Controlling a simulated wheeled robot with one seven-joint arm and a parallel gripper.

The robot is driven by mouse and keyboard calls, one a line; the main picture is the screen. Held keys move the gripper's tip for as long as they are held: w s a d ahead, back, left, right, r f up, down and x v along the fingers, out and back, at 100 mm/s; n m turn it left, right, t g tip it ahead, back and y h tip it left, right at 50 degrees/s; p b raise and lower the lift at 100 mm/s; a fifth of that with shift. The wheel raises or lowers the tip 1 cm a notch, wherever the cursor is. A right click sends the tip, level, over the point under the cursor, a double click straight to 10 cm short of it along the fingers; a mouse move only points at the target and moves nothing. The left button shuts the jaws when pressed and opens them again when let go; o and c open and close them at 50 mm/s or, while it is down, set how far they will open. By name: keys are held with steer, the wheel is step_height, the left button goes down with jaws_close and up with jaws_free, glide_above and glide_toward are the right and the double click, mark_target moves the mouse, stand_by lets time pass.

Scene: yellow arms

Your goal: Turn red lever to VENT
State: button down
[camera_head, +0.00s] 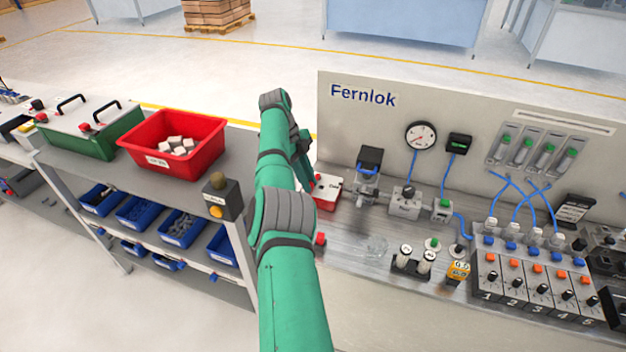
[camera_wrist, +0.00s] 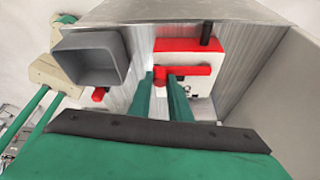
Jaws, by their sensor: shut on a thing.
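The red lever (camera_wrist: 190,70) lies roughly crosswise in the wrist view, on the pale front of a box with a red top (camera_wrist: 190,45). My gripper (camera_wrist: 161,76) has its two green fingers closed around the left part of the lever. The fingers cover part of the lever and of the box face. The marks on the face are too small to read, so I cannot make out VENT. In the head view the red and white box (camera_head: 327,191) shows just right of my green arm, which hides my gripper and the lever.
A grey open bin (camera_wrist: 90,57) stands left of the box in the wrist view, with a small red part (camera_wrist: 99,94) below it. In the head view, a gauge (camera_head: 420,136), valves and a numbered switch block (camera_head: 530,285) stand to the right. A red crate (camera_head: 200,127) is left.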

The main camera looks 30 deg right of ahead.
steer(key=c, duration=1.6)
jaws_free()
steer(key=shift+a, duration=0.1)
steer(key=shift+c, duration=0.2)
